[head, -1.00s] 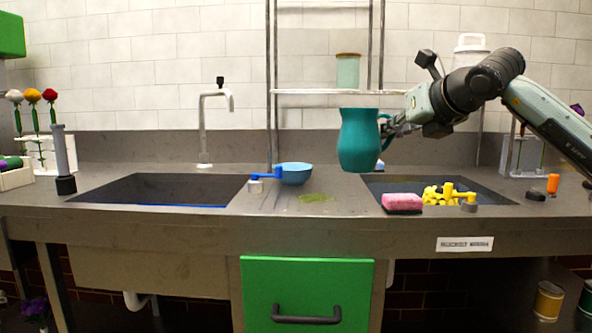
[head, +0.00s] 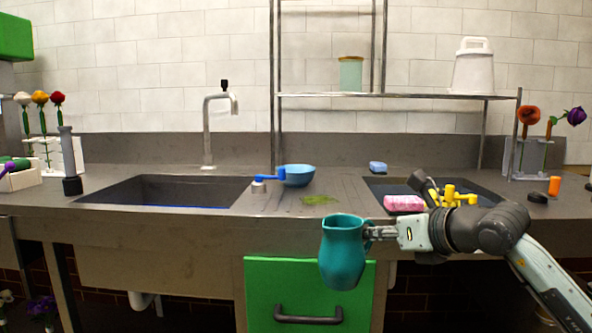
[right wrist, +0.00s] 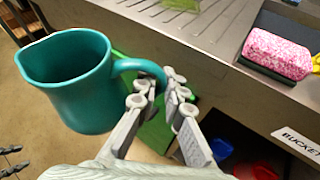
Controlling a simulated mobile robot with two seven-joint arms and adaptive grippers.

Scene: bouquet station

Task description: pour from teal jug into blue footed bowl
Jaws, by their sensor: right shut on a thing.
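The teal jug (head: 343,252) hangs upright or nearly so in front of the counter's front edge. My right gripper (head: 378,233) is shut on its handle; the right wrist view also shows the jug (right wrist: 75,85) and the gripper (right wrist: 160,98) on the handle. The jug's open mouth shows, and I see no contents in it. The blue footed bowl (head: 298,176) stands on the counter between the two sinks, behind and left of the jug. A blue-handled item partly covers its left side.
A pink sponge (head: 404,203) lies at the right sink's front edge, near yellow pieces (head: 462,199). A blue sponge (head: 378,167) lies behind that sink. A rack shelf (head: 420,96) stands at the back.

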